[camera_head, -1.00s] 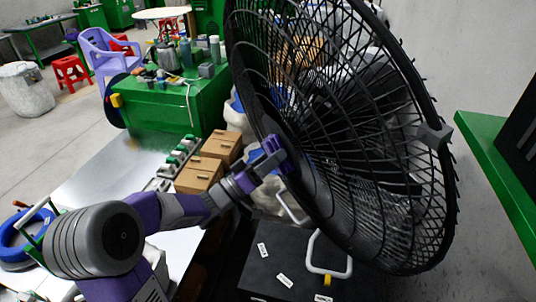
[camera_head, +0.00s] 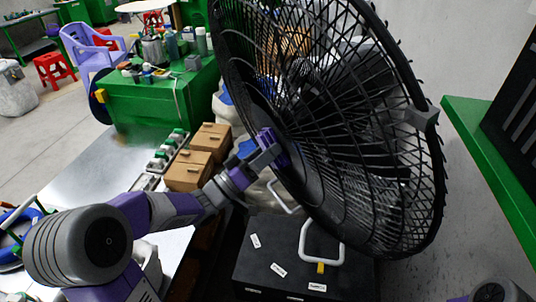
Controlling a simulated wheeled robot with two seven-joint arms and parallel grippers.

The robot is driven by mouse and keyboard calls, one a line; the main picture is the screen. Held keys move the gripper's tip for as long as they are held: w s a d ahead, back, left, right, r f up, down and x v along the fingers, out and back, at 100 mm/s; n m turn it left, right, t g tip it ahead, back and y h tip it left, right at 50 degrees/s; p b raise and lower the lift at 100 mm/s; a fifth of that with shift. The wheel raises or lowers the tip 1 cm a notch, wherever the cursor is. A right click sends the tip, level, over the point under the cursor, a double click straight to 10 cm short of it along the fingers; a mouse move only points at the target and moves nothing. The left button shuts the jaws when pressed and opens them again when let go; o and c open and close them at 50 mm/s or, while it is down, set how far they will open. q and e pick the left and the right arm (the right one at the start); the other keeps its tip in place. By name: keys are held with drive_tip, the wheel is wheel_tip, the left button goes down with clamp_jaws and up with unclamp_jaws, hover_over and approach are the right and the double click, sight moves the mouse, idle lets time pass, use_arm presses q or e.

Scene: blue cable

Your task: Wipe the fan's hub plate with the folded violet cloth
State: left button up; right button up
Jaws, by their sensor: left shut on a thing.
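The large black fan (camera_head: 392,190) stands tilted at centre right, its wire grille seen from the side. Its dark hub plate (camera_head: 262,112) faces left and is seen at a steep angle. My left gripper (camera_head: 274,148) reaches in from the left and is shut at the front of the fan. A small violet patch, the folded violet cloth (camera_head: 281,153), shows at its fingertips, mostly covered by the fingers. The cloth is at or against the hub plate; I cannot tell whether it touches. My right gripper is out of view.
A black case (camera_head: 262,262) with a white handle (camera_head: 321,243) lies below the fan. Brown boxes (camera_head: 188,171) and a metal table (camera_head: 90,180) are at left. A green workbench (camera_head: 150,105) with bottles stands behind. A green tabletop (camera_head: 485,150) is at right.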

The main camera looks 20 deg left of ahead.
use_arm(q)
drive_tip(key=w+a, duration=0.1)
drive_tip(key=a, duration=0.1)
drive_tip(key=w+a, duration=0.2)
drive_tip(key=a, duration=0.1)
drive_tip(key=shift+w+p, duration=0.2)
drive_tip(key=shift+p, duration=0.15)
idle(0.3)
drive_tip(key=shift+a+r+b+v, duration=0.15)
drive_tip(key=shift+b+v, duration=0.15)
drive_tip(key=shift+v, duration=1.15)
drive_tip(key=shift+a+r+b+v, duration=0.15)
drive_tip(key=shift+b+v, duration=0.1)
drive_tip(key=shift+v, duration=1.25)
drive_tip(key=v, duration=0.3)
drive_tip(key=shift+a+r+b, duration=0.1)
drive_tip(key=shift+r+b, duration=0.05)
drive_tip(key=shift+b, duration=0.15)
